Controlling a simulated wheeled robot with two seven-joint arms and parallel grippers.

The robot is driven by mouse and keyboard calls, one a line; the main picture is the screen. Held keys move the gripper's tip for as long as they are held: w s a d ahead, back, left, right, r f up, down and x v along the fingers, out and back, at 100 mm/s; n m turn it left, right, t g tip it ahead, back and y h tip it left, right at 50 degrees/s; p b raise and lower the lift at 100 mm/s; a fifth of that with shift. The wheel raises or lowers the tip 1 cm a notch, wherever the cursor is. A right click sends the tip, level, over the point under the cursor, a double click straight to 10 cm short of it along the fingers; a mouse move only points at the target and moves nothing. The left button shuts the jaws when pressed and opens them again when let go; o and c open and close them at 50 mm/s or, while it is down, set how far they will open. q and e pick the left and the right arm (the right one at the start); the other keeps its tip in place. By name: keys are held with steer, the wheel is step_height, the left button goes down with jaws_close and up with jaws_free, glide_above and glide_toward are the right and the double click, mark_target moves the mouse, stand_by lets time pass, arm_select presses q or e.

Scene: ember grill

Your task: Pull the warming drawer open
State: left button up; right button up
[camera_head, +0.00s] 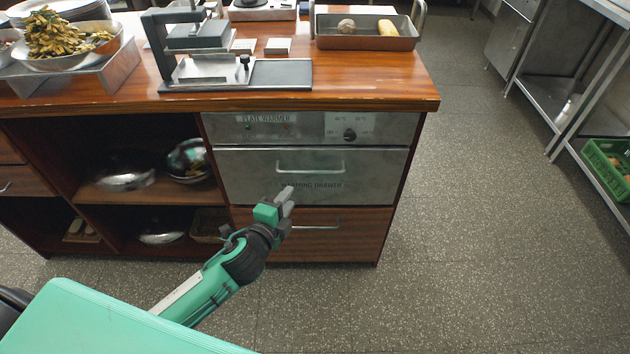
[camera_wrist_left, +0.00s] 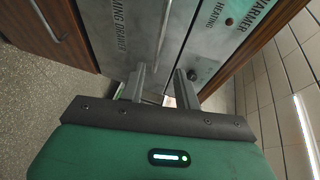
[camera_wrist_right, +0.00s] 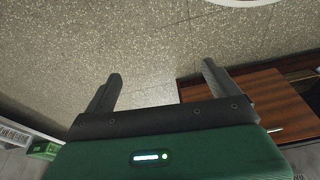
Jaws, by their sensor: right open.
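The warming drawer (camera_head: 240,175) is a grey metal front in the wooden counter, with lettering and a silver bar handle (camera_head: 310,166). It looks closed, its front flush with the panel above. My left gripper (camera_head: 287,196) is in front of the drawer, just below and left of the handle in the head view, covering part of the lettering. In the left wrist view the left gripper's fingers (camera_wrist_left: 160,82) are apart with nothing seen held; the drawer front (camera_wrist_left: 120,35) lies beyond. My right gripper (camera_wrist_right: 160,82) is open and empty above the floor, outside the head view.
The plate warmer panel (camera_head: 290,128) with a knob is above the drawer. A wooden drawer (camera_head: 345,245) with its own handle is below. Open shelves with bowls (camera_head: 125,178) are to the left. The floor (camera_head: 480,220) to the right is clear.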

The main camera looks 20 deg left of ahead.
mark_target(308, 171)
arm_select(q)
steer(key=x, duration=1.3)
steer(key=shift+w, duration=0.35)
jaws_close()
